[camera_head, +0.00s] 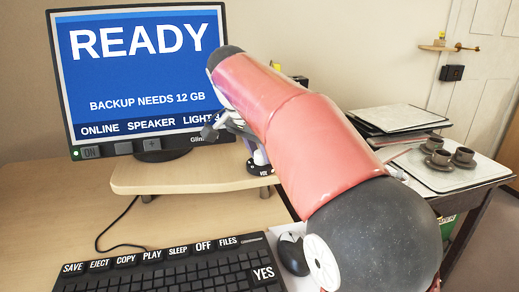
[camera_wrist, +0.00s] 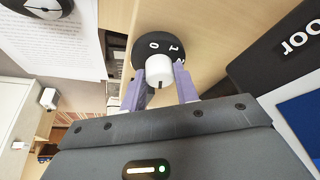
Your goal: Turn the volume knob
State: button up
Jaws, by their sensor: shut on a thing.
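The volume knob (camera_wrist: 160,70) is a white cylinder with a dark mark on its near face. It sits on a round black dial base (camera_wrist: 147,46) with pale markings, one of them a 0. In the head view my red arm comes down over the desk, with the gripper (camera_head: 258,156) at the dial.
The monitor (camera_head: 140,70) stands on the wooden shelf (camera_head: 185,178), close left of my gripper. A keyboard (camera_head: 170,275) and a black mouse (camera_head: 291,254) lie in front. A side table at right bears several dark cups on a tray (camera_head: 455,180). Papers (camera_wrist: 60,75) show in the wrist view.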

jog(key=o, duration=1)
jog(key=shift+c, duration=0.2)
jog(key=v, duration=0.7)
jog(key=shift+r, duration=0.35)
jog(key=shift+s+a, duration=0.1)
